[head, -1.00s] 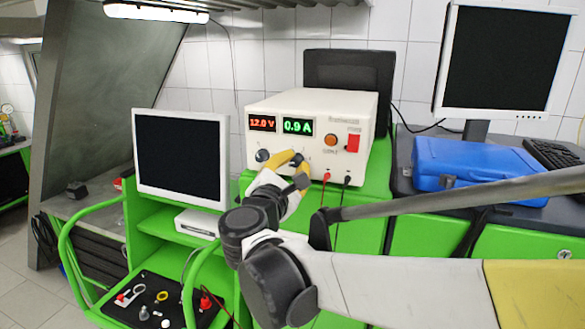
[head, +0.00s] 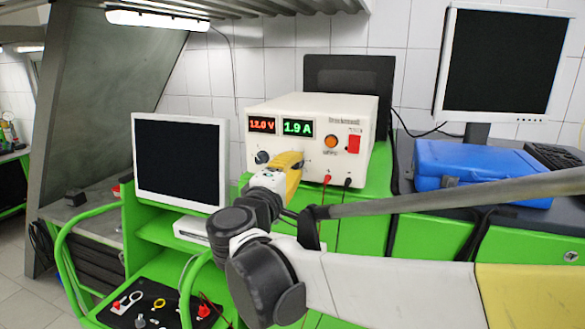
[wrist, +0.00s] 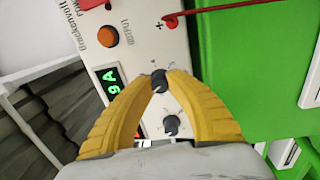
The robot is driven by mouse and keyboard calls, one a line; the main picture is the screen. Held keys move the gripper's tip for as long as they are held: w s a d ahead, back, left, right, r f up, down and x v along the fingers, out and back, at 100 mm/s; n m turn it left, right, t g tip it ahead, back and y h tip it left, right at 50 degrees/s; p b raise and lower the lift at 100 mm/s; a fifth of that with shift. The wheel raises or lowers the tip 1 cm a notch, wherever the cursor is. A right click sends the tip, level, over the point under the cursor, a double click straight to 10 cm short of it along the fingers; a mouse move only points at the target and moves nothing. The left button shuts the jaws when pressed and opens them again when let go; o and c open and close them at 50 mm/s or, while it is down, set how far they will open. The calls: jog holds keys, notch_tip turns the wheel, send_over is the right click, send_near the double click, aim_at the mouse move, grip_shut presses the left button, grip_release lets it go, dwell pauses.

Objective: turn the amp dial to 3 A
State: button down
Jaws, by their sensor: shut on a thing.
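The cream power supply (head: 345,115) stands on the green cabinet. Its green display (head: 298,128) reads 1.9 A and its red display (head: 261,124) reads 12.0 V. My gripper (head: 296,160), with yellow fingers, is at the lower front panel and mostly hides the amp dial in the head view. In the wrist view my gripper (wrist: 160,78) is shut on the dark amp dial (wrist: 158,83) with its fingertips. The other dark dial (wrist: 171,124) lies between the fingers, apart from them; in the head view it shows as the left dial (head: 262,157).
An orange button (head: 330,141) and a red switch (head: 354,144) are on the panel's right. Red and black plugs (head: 327,180) with leads sit below them. A monitor (head: 180,160) stands left; a blue case (head: 480,172) lies right.

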jog(key=m, duration=0.6)
jog(key=shift+m, duration=0.4)
jog(key=m+g, duration=0.1)
jog(key=m, duration=0.4)
jog(key=shift+m+h, duration=0.3)
jog(key=shift+m, duration=0.1)
jog(key=shift+f, duration=0.1)
jog(key=c, duration=1.2)
grip_release()
jog(key=shift+c, duration=0.2)
jog(key=v, duration=1.2)
